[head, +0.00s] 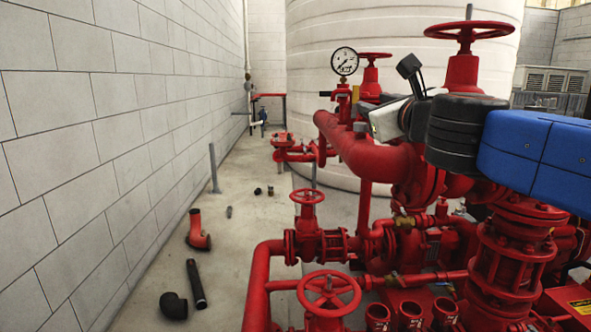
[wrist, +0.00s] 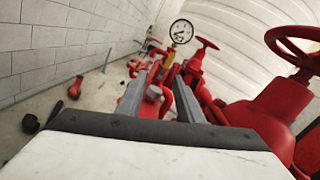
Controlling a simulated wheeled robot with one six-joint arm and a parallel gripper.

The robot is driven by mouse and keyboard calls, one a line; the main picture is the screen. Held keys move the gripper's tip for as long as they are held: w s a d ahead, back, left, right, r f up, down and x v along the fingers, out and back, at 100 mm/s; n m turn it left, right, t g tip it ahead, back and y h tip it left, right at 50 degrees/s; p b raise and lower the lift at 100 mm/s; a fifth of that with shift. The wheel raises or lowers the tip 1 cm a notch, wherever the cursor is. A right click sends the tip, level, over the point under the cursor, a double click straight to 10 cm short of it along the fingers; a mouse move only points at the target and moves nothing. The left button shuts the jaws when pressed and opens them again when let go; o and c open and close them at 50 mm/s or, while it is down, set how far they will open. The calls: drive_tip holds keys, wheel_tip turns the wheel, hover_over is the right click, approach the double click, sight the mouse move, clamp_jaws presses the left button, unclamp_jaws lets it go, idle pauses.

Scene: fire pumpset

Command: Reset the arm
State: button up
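My arm reaches in from the right edge of the head view, above the red pumpset (head: 380,160). My gripper (head: 360,116) points left there, near the pipe below the pressure gauge (head: 344,61). In the wrist view, the two grey fingers of my gripper (wrist: 160,80) stand apart with nothing held between them. Red pipework shows beyond and between the fingers. The gauge (wrist: 181,31) is ahead and slightly right of the fingers. I cannot tell whether the fingers touch any pipe.
Red handwheels (head: 469,31) rise close behind and beside my arm. A white tank (head: 300,100) stands behind the pumpset. A block wall (head: 100,130) runs along the left. Loose fittings, including a red elbow (head: 198,232) and a black pipe (head: 196,284), lie on the floor.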

drive_tip(key=s+a+f+n+g+y, duration=0.2)
drive_tip(key=s+f+n+g, duration=0.15)
drive_tip(key=f+n, duration=0.65)
drive_tip(key=s+a+f+n+g+y, duration=0.15)
drive_tip(key=s+f+n, duration=0.35)
drive_tip(key=f+n, duration=0.5)
drive_tip(key=s+d+f+n+g+h, duration=0.2)
drive_tip(key=s+d+f+n+g, duration=0.2)
drive_tip(key=f, duration=0.7)
drive_tip(key=s+d+f+n+g+h, duration=0.3)
drive_tip(key=s+d+f+n, duration=0.4)
drive_tip(key=s+f, duration=0.4)
drive_tip(key=shift+d+g, duration=0.6)
drive_tip(key=shift+g, duration=0.1)
